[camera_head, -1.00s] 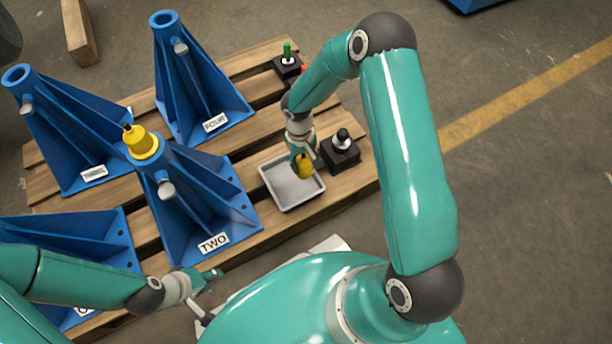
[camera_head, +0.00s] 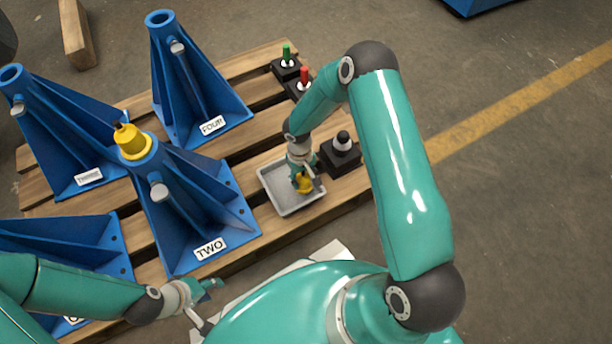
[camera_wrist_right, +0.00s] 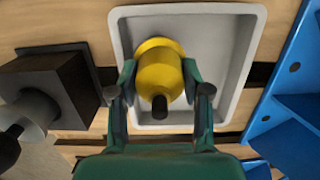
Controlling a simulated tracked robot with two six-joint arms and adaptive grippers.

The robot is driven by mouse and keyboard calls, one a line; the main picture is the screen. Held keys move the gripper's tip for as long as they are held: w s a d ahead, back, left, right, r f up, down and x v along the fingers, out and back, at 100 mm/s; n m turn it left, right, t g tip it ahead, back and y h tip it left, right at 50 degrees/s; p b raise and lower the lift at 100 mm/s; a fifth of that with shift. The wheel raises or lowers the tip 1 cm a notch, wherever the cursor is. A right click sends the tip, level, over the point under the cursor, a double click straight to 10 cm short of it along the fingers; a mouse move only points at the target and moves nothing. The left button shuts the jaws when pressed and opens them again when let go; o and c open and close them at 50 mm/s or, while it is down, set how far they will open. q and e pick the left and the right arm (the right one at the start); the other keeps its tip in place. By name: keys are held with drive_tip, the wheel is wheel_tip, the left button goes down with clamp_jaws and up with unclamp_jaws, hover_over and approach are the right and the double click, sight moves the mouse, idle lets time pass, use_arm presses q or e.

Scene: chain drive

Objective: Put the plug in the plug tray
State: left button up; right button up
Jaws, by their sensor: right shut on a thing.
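A yellow plug (camera_head: 303,185) is between the fingers of my right gripper (camera_head: 302,175), inside the outline of the grey plug tray (camera_head: 268,190). In the right wrist view my right gripper (camera_wrist_right: 158,95) is shut on this plug (camera_wrist_right: 160,68), one finger on each side, with its dark tip facing the camera. The tray (camera_wrist_right: 240,60) lies around and under it; I cannot tell if the plug touches its floor. A second yellow plug (camera_head: 134,142) sits on top of the blue stand TWO. My left gripper (camera_head: 207,287) is low at left, too small to read.
Blue stands TWO (camera_head: 190,205) and FOUR (camera_head: 185,85), and others, fill the left of the wooden pallet. Beside the tray is a black block with a dark knob (camera_head: 342,152). Behind it stand green (camera_head: 287,58) and red (camera_head: 304,76) topped posts.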

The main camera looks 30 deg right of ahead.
drive_tip(key=o, duration=1.2)
drive_tip(key=shift+r+p, duration=0.3)
drive_tip(key=shift+r, duration=0.1)
drive_tip(key=r+p, duration=0.1)
drive_tip(key=r, duration=0.2)
drive_tip(key=w+r+p, duration=0.1)
drive_tip(key=r+p, duration=0.1)
drive_tip(key=r, duration=0.2)
drive_tip(key=r+p, duration=0.1)
drive_tip(key=r, duration=0.2)
drive_tip(key=shift+w+r, duration=0.15)
drive_tip(key=shift+r, duration=0.25)
drive_tip(key=s+a+f+m+t+y, duration=0.1)
drive_tip(key=s+a+f+t+y, duration=0.1)
drive_tip(key=s+a, duration=1)
drive_tip(key=s+f+y, duration=0.1)
drive_tip(key=s+y, duration=0.1)
drive_tip(key=s, duration=0.2)
drive_tip(key=shift+s+a, duration=0.2)
drive_tip(key=shift+p, duration=0.3)
